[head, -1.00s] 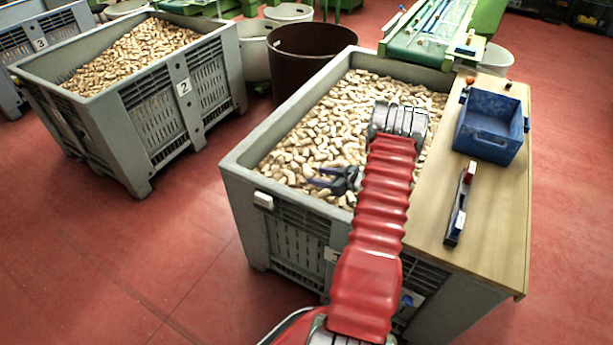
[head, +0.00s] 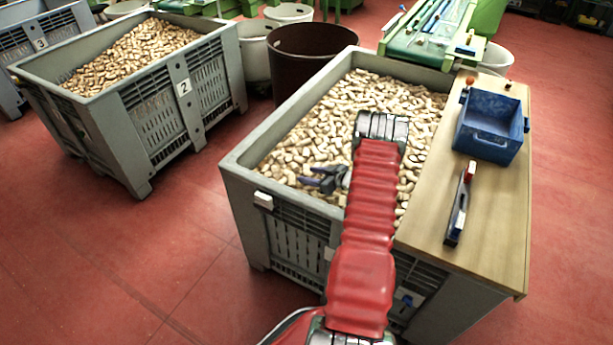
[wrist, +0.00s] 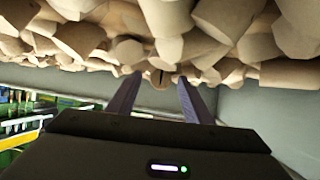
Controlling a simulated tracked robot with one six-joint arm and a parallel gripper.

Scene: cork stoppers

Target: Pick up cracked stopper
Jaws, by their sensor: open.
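In the wrist view, a cork stopper with a dark line on its end, apparently the cracked stopper (wrist: 160,79), shows between the tips of my gripper (wrist: 158,80). The fingers are apart, one on each side of it, and I cannot tell whether they touch it. In the head view, my gripper (head: 314,181) is open low over the loose cork stoppers (head: 385,96), near the left side of the near crate (head: 236,162). I cannot make out the cracked stopper in that view.
The crate's grey walls stand close around the corks. A wooden board (head: 490,220) along its right side holds a blue bin (head: 488,143) and a dark tool with red and white parts (head: 460,205). A brown barrel (head: 303,58) stands behind. Another cork crate (head: 120,130) stands left.

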